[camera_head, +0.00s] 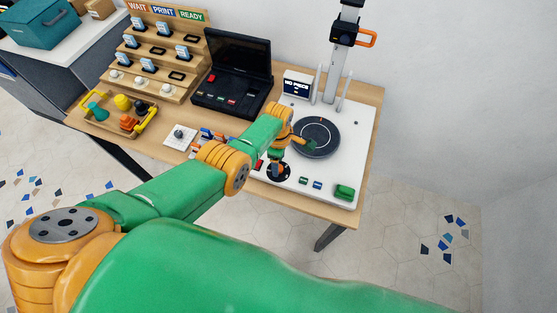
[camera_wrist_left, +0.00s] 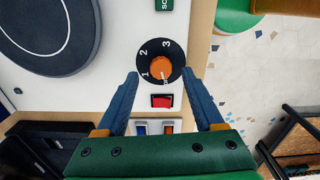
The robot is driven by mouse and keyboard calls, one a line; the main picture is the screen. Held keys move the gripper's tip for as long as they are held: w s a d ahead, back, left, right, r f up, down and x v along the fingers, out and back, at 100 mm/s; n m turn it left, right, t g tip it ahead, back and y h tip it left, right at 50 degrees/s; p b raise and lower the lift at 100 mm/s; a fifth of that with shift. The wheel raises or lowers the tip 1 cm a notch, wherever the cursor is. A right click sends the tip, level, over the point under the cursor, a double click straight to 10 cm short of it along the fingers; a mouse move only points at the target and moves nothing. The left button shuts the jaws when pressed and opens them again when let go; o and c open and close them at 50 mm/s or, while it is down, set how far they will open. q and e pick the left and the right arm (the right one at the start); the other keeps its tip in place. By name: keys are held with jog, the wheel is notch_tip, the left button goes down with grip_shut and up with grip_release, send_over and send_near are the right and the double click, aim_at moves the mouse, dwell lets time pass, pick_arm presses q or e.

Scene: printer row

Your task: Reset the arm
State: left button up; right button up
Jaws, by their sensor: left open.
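My left gripper (camera_head: 277,166) reaches down over the white machine base (camera_head: 350,165) on the table. In the left wrist view its two dark fingers (camera_wrist_left: 161,75) are spread apart, one on each side of a black dial with an orange knob (camera_wrist_left: 161,68). Nothing is held between them. The dial carries the numbers 1, 2 and 3; its lowest mark is too small to read surely. The dial also shows in the head view (camera_head: 285,173), partly behind the gripper. I cannot tell whether the fingertips touch it. My right gripper is not in view.
A red switch (camera_wrist_left: 162,101) sits just below the dial. A dark round plate (camera_head: 318,138), an upright post (camera_head: 335,75) and a "NO PIECE" display (camera_head: 297,84) are close by.

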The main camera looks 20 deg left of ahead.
pick_arm(q)
notch_tip(320, 180, up, 5)
jog(key=shift+s+a+f+p, duration=0.1)
jog(key=shift+p, duration=0.9)
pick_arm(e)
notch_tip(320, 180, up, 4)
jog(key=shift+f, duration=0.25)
pick_arm(q)
jog(key=shift+f, duration=0.1)
